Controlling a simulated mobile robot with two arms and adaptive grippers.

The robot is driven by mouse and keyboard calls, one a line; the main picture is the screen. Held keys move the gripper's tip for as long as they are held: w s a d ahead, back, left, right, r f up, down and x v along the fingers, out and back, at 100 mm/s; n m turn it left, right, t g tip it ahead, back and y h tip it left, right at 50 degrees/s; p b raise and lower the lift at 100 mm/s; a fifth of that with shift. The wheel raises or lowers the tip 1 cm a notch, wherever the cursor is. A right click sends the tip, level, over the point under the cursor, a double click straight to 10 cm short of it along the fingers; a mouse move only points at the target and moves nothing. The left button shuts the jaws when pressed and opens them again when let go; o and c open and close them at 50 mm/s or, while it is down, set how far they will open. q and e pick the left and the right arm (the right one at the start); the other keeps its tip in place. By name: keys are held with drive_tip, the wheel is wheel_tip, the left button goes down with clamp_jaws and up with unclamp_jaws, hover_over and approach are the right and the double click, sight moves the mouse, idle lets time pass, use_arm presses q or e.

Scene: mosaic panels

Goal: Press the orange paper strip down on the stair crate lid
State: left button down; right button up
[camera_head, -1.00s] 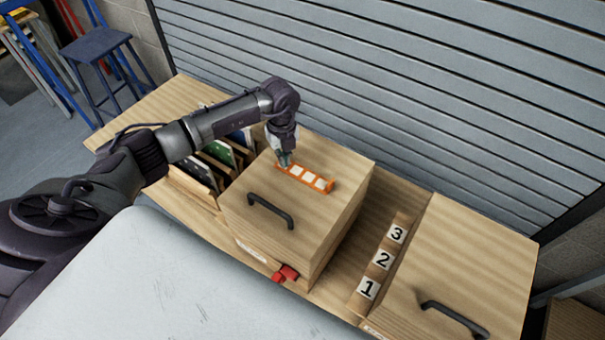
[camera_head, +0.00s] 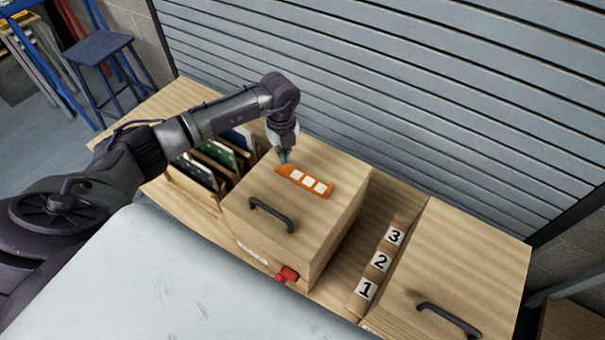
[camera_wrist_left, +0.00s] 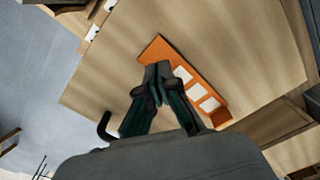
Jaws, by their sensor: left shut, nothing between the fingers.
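The orange paper strip (camera_head: 291,174), with several white squares on it, lies on the lid of the wooden crate (camera_head: 318,158) in the middle of the table. My left gripper (camera_head: 284,158) is shut and empty, pointing down at the strip's far left end. In the left wrist view the shut fingertips (camera_wrist_left: 157,80) overlap the strip (camera_wrist_left: 152,51) near that end; I cannot tell whether they touch it. The lid (camera_wrist_left: 236,42) has a black handle (camera_head: 270,214) near its front. My right gripper is not in view.
A red latch (camera_head: 287,274) sits on the crate's front. A rack of panels (camera_head: 210,162) stands to its left. Blocks numbered 1, 2 and 3 (camera_head: 380,261) lie to its right, beside another handled wooden crate (camera_head: 460,255). A grey shutter (camera_head: 400,80) rises behind.

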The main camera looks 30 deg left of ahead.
use_arm(q)
wheel_tip(320, 180, up, 4)
drive_tip(key=p, duration=0.3)
drive_tip(key=shift+r, duration=0.2)
drive_tip(key=shift+f, duration=0.1)
idle(0.4)
